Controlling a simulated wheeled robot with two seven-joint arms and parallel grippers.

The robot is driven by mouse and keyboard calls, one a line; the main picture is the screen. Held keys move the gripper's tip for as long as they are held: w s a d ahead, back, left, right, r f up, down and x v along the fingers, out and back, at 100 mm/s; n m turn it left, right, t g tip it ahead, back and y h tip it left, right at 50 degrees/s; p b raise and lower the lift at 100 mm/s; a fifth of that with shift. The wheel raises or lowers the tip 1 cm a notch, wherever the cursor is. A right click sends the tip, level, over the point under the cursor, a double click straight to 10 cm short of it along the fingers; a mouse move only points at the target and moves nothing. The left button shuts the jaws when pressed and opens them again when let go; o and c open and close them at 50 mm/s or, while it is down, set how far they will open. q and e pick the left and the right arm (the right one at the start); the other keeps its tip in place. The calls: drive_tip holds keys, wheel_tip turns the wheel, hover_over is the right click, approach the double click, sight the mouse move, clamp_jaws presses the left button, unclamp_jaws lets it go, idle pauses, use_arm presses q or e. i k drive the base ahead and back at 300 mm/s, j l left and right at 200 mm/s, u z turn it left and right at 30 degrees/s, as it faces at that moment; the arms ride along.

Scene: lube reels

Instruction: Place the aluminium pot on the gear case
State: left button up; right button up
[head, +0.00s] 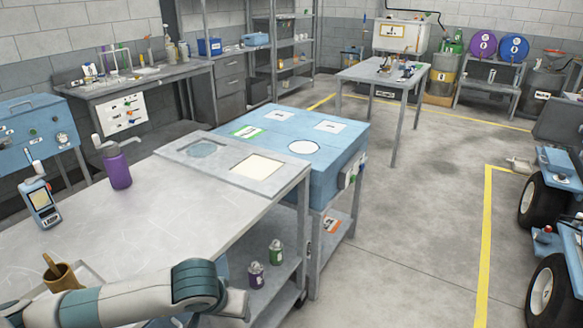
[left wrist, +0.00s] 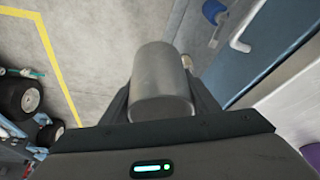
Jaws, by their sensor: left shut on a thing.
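The aluminium pot (left wrist: 162,85) is a plain grey cylinder in the middle of the left wrist view. My left gripper (left wrist: 160,100) is shut on it, with a dark finger on each side. My left arm crosses the bottom left of the head view, but its gripper and the pot cannot be made out there. A light-blue block (head: 268,130) with pale square pads and a white round pad stands at the end of the grey bench; I cannot tell for sure whether it is the gear case. My right gripper is not in view.
The grey bench (head: 150,215) holds a purple jug (head: 117,168), a handheld meter (head: 41,203) and a brown cup (head: 62,277). Purple and green bottles (head: 277,252) stand on a lower shelf. Open floor (head: 420,220) lies right of the block, before a wheeled blue machine (head: 560,240).

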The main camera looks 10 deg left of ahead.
sight(324, 137)
drive_tip(key=i+l+u, duration=0.3)
drive_tip(key=i+l, duration=1.7)
